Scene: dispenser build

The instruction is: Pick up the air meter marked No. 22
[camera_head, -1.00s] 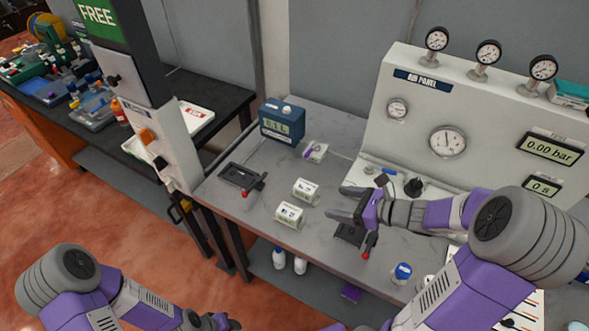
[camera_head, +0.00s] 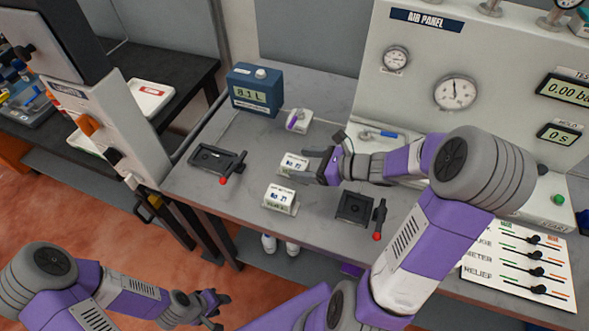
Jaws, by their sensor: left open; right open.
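A small white air meter (camera_head: 290,160) stands on the grey bench; its label seems to read No. 22, though the print is small. My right gripper (camera_head: 304,166) is open at this meter's right side, its fingers pointing left and covering part of it; I cannot tell whether they touch it. A second white meter (camera_head: 280,199), whose label seems to read No. 21, stands just nearer. A third white unit (camera_head: 298,120) with a purple part stands farther back. My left gripper (camera_head: 213,306) is open and empty, low in front of the bench.
A blue box with a display (camera_head: 254,91) stands at the back left of the bench. Black fixtures with red-tipped levers lie at left (camera_head: 216,160) and right (camera_head: 355,207). The air panel (camera_head: 425,60) rises behind. A grey post (camera_head: 115,130) stands left.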

